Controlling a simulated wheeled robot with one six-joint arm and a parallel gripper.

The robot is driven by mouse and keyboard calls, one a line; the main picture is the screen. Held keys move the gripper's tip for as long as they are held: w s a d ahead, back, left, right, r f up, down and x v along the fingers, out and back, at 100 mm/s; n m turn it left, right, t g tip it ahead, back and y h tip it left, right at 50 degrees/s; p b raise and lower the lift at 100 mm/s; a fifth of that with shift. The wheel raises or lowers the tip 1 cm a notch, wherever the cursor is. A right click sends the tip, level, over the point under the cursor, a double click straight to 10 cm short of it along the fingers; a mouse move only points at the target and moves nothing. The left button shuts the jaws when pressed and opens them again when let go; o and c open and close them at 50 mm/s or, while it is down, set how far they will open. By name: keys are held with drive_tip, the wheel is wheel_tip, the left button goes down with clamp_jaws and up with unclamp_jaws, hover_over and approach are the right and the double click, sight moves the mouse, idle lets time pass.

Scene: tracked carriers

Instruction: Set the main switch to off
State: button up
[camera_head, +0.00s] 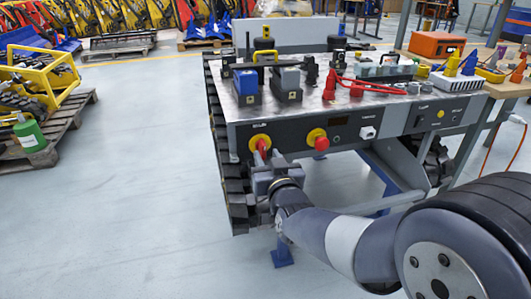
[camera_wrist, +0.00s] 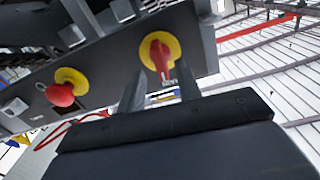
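The main switch (camera_head: 259,143) is a red rotary handle on a yellow disc, at the left end of the carrier's dark front panel. In the wrist view the switch (camera_wrist: 160,52) is near the top middle, its red handle roughly upright in the picture. A small label lies beside the disc, too small to read. My gripper (camera_head: 262,166) is just in front of the switch. In the wrist view my gripper (camera_wrist: 161,72) is open, with one finger on each side of the handle's lower end. Whether the fingers touch the handle cannot be told.
A red mushroom button (camera_head: 321,143) on a yellow disc sits to the right on the same panel. The carrier's black track (camera_head: 228,150) stands left of the panel. Batteries and red cables lie on top.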

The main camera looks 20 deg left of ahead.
sight(264, 152)
drive_tip(key=shift+x, duration=1.85)
clamp_jaws()
